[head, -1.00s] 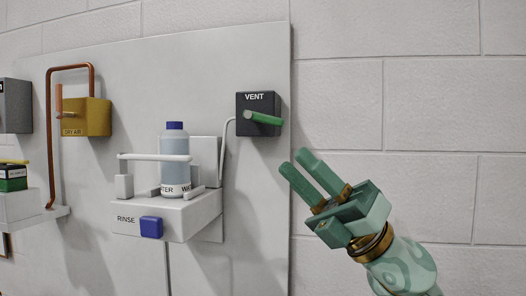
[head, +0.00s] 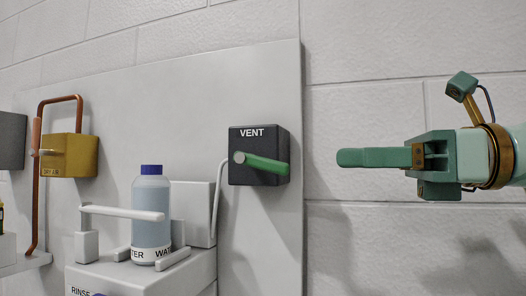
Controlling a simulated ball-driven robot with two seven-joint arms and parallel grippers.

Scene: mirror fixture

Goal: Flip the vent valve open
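The vent valve (head: 240,139) is a dark box labelled VENT on the grey panel. Its green lever (head: 262,163) points right and slightly down across the box's front. My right gripper (head: 345,157) is to the right of the valve, level with the lever and pointing left at it. A clear gap lies between its fingertips and the box. Its fingers overlap edge-on in this view, so I cannot see whether they are apart. Nothing shows in its grasp. My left gripper is out of view.
A yellow dry air box (head: 75,156) with a copper pipe (head: 37,180) is at the left. The panel (head: 190,85) ends right of the valve; bare block wall follows.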

